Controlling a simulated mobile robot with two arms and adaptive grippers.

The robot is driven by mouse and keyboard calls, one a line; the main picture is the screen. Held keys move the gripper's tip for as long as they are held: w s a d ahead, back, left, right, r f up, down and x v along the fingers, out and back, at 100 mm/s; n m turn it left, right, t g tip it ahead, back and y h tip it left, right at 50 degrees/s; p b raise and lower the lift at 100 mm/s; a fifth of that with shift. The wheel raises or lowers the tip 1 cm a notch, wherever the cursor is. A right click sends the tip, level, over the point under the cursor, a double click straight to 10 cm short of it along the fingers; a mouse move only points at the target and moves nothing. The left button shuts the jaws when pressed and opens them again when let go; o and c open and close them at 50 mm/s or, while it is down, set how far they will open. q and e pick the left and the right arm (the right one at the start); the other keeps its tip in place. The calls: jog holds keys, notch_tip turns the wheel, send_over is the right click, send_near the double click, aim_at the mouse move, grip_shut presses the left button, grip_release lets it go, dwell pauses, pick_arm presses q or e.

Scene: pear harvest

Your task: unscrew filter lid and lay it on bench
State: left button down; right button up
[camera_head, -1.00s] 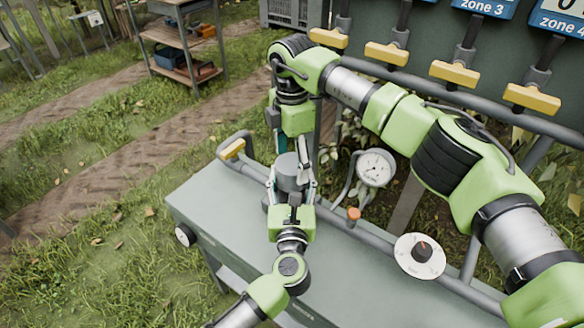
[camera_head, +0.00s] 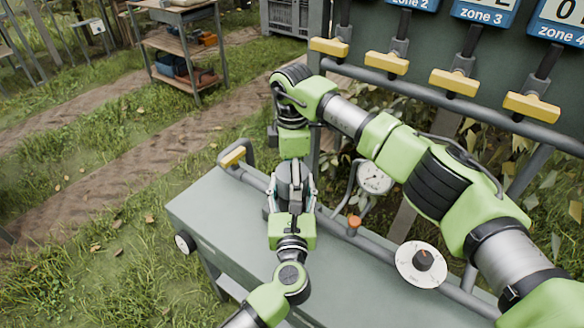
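A dark grey cylinder (camera_head: 290,178), which looks like the filter with its lid, stands upright at the pipe along the bench's back edge. I cannot make out the seam between lid and body. My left gripper (camera_head: 293,192) reaches it from the front, with a finger against each side of the cylinder. My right gripper (camera_head: 293,160) comes down from above and behind, close to the cylinder's top. Its fingertips are hidden behind the cylinder and the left gripper, so its grip does not show. The grey-green bench (camera_head: 225,220) lies below and is bare at its left end.
A pressure gauge (camera_head: 374,178), an orange knob (camera_head: 354,222) and a white dial (camera_head: 421,264) sit right of the filter. A yellow-handled valve (camera_head: 232,157) is on the pipe to the left. Yellow levers (camera_head: 454,82) line the panel behind my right arm.

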jog(key=shift+f, duration=0.3)
jog(key=c, duration=1.1)
jog(key=n, duration=0.3)
jog(key=shift+c, duration=0.3)
pick_arm(q)
jog(key=shift+d, duration=0.1)
pick_arm(e)
jog(key=o, duration=1.2)
jog(key=shift+a, duration=0.1)
